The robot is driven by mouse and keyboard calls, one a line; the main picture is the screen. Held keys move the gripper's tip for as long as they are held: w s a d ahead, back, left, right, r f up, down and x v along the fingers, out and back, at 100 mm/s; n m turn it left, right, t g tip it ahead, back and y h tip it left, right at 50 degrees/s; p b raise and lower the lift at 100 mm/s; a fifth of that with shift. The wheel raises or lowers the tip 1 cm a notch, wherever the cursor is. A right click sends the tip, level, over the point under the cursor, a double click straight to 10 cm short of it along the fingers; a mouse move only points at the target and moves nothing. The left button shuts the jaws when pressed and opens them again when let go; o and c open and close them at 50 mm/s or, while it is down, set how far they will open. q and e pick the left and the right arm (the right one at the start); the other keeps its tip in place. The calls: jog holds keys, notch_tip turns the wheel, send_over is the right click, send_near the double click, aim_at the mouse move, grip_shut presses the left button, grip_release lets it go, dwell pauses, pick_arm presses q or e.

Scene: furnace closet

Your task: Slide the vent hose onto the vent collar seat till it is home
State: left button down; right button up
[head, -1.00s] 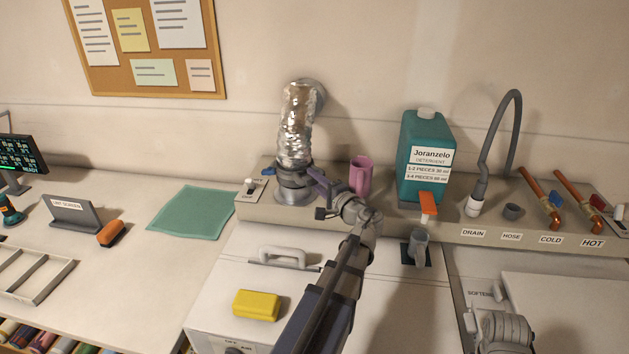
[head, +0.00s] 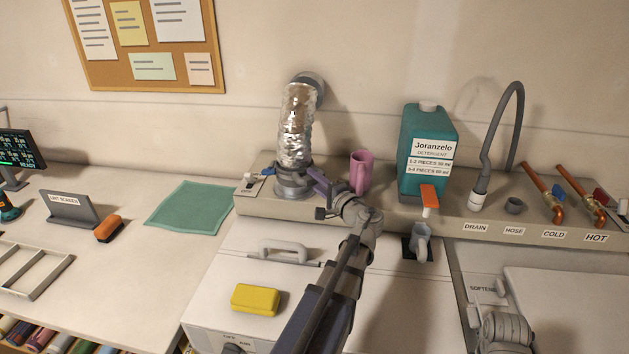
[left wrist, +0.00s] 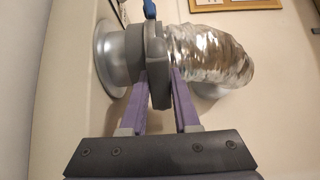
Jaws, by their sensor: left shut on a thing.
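The vent hose (head: 297,124) is a crinkled silver tube that runs from the wall down to a grey cuff. The cuff (left wrist: 157,62) shows in the left wrist view between the foil and the vent collar seat (left wrist: 106,60). In the head view the round metal collar seat (head: 291,190) stands upright on the back ledge, with the cuff at its top. My left gripper (head: 314,180) is shut on the cuff; its purple fingers (left wrist: 161,88) hold it from the side. I cannot tell how deep the cuff sits over the collar. My right fingers are out of view.
A pink cup (head: 361,172) stands close right of my left gripper. Farther right are a teal detergent jug (head: 425,150) and a grey drain hose (head: 484,150). A yellow sponge (head: 255,299) and a handle (head: 285,250) are in front. A switch (head: 249,181) sits left of the collar.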

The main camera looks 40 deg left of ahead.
pick_arm(q)
jog(key=shift+f+b, duration=1.6)
jog(key=shift+f, duration=0.05)
jog(key=c, duration=0.6)
grip_release()
jog(key=shift+r, duration=0.1)
jog(key=shift+o, duration=0.2)
jog(key=v, duration=0.8)
